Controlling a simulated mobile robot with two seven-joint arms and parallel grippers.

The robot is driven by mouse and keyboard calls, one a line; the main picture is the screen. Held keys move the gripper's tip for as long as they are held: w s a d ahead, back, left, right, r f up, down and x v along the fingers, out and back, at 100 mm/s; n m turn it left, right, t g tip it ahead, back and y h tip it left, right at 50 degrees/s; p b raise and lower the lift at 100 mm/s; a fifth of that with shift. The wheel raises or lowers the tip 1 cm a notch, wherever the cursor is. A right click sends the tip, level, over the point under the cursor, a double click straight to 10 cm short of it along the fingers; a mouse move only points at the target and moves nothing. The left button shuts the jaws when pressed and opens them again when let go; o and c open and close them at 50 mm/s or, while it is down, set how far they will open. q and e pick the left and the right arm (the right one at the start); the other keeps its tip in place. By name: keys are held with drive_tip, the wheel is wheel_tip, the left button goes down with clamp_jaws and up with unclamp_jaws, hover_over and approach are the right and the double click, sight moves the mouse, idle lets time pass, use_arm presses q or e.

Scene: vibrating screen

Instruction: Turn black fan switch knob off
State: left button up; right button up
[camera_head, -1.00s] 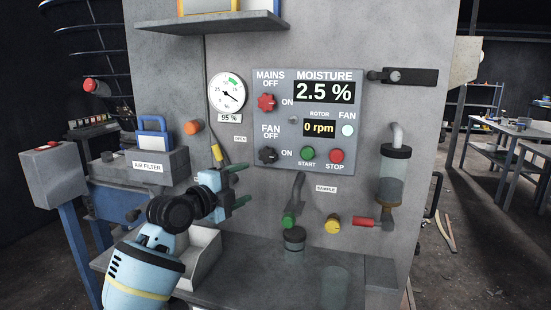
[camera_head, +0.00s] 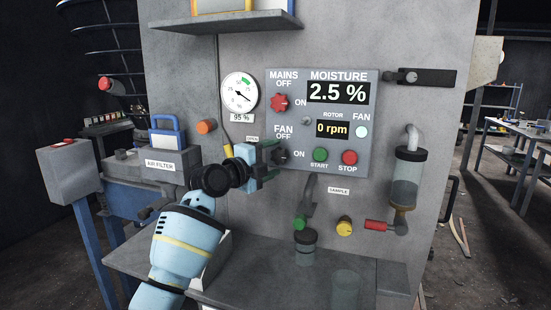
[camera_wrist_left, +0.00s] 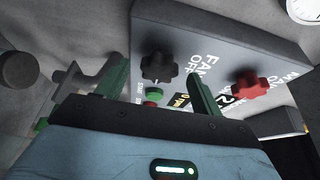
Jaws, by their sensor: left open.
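The black fan switch knob (camera_head: 280,156) sits at the lower left of the grey control panel (camera_head: 365,85), beside the FAN OFF and ON labels. My left gripper (camera_head: 270,161) is open just left of the knob, close to the panel. In the left wrist view the black knob (camera_wrist_left: 157,67) shows beyond and between the two green fingers of my left gripper (camera_wrist_left: 160,88). I cannot tell whether a finger touches it. The knob's pointer direction is not clear. My right gripper is not in view.
The red mains knob (camera_head: 281,102) is above the fan knob. Green start (camera_head: 320,155) and red stop (camera_head: 349,158) buttons are to its right. A gauge (camera_head: 239,91) is at upper left. Below are a yellow knob (camera_head: 344,228) and a glass jar (camera_head: 305,247).

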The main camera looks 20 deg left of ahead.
use_arm(q)
drive_tip(key=shift+x, duration=0.85)
drive_tip(key=shift+c, duration=0.4)
drive_tip(key=c, duration=0.9)
drive_tip(key=shift+f, duration=0.1)
